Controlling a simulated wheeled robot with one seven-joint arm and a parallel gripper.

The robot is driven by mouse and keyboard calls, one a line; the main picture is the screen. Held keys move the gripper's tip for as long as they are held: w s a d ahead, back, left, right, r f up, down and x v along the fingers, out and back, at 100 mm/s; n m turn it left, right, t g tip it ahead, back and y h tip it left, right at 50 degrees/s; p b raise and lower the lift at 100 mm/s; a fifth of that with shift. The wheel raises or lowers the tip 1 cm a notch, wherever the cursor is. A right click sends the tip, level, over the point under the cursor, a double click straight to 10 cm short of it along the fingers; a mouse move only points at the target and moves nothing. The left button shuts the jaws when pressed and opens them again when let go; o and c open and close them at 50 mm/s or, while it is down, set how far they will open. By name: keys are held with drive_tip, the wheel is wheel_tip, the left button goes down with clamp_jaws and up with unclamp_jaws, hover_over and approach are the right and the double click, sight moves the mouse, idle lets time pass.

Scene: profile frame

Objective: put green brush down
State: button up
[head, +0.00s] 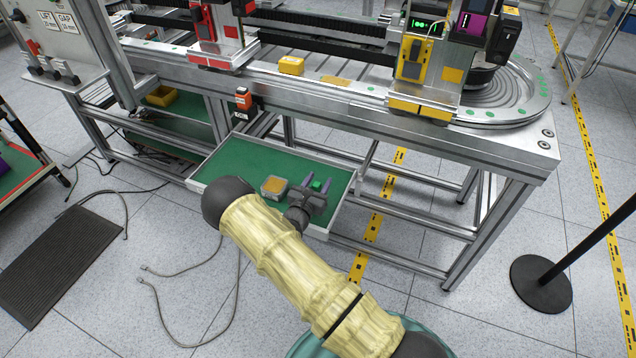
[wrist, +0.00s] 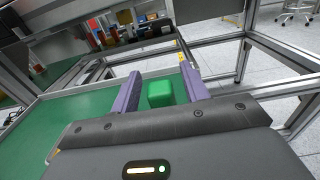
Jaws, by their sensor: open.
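The green brush (head: 317,186) shows as a small green block over the right part of the green-lined tray (head: 232,160). In the wrist view the green brush (wrist: 160,93) sits between the two purple fingers of my gripper (wrist: 160,70), with a narrow gap visible on each side. My gripper (head: 317,183) is open around it, low over the tray. The brush's lower part is hidden behind the gripper body in the wrist view, so its contact with the tray cannot be seen fully.
A small container with a yellow-orange top (head: 274,186) stands on the tray just left of my gripper. The metal conveyor frame (head: 340,110) rises behind the tray. The tray's left part is bare. A stand with a black base (head: 541,284) is at the right.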

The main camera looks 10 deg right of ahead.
drive_tip(key=v, duration=1.2)
drive_tip(key=s+d+r+m+g, duration=0.8)
drive_tip(key=s+d+m+g, duration=0.3)
drive_tip(key=s+m+g, duration=0.4)
drive_tip(key=s+a+r+m+t+y, duration=0.1)
drive_tip(key=s+a+r+m+y, duration=0.1)
drive_tip(key=r+m+y, duration=0.3)
drive_tip(key=s+a+r+m+t+y, duration=0.2)
drive_tip(key=s+r+m+y, duration=0.1)
drive_tip(key=r+m+y, duration=0.2)
wheel_tip(320, 180, up, 2)
drive_tip(key=m, duration=0.3)
drive_tip(key=shift+a+r+m, duration=0.2)
drive_tip(key=shift+a+m, duration=0.15)
drive_tip(key=shift+m, duration=0.05)
